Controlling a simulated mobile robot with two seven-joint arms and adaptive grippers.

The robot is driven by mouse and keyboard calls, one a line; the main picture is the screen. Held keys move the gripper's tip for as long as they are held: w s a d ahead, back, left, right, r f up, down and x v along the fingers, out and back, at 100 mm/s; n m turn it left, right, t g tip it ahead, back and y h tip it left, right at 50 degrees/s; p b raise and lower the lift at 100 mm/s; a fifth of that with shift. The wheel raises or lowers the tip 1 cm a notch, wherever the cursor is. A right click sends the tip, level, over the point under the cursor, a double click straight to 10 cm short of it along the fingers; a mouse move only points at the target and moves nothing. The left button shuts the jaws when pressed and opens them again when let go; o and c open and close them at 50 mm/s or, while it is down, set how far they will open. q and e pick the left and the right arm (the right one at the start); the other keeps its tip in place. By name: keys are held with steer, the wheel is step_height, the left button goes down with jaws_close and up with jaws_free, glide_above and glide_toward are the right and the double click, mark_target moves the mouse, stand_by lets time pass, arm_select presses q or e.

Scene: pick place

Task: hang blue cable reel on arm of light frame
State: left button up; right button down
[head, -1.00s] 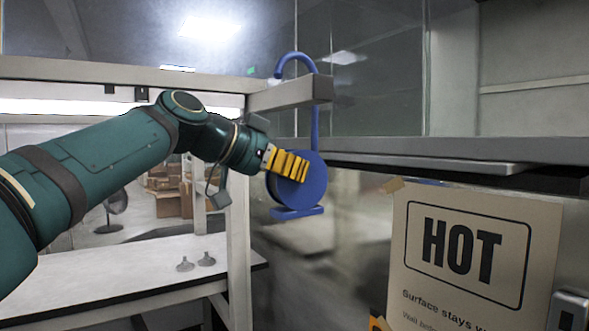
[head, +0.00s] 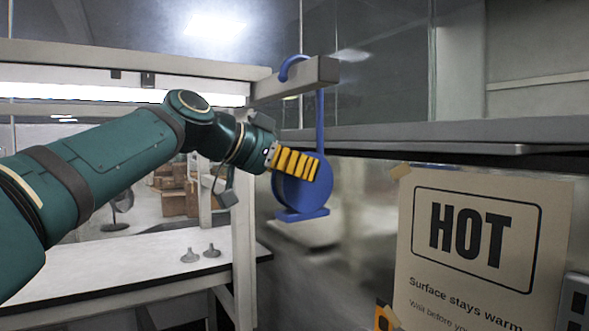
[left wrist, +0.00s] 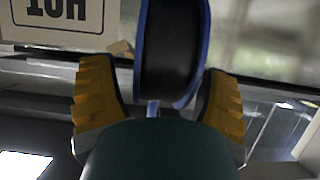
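The blue cable reel (head: 303,192) hangs below the light frame's short arm (head: 305,82) in the head view. Its long shank rises to a hook (head: 292,64) that curves over the top of that arm, close to its upper edge. My left gripper (head: 308,166), with yellow ribbed fingers, is at the reel's disc. In the left wrist view, the reel (left wrist: 170,50) stands between the two fingers, with a gap visible on the left finger's side; the fingers are apart. Contact on the right finger's side is unclear. My right gripper is not in view.
A grey shelf edge (head: 450,135) runs at the right, behind the reel. A HOT sign (head: 480,250) is at lower right. A white table (head: 120,262) with two small grey pieces (head: 200,252) stands below my left arm. Boxes (head: 175,195) are farther back.

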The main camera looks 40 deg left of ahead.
arm_select(q)
steer(key=shift+f, duration=0.1)
steer(key=v, duration=1.2)
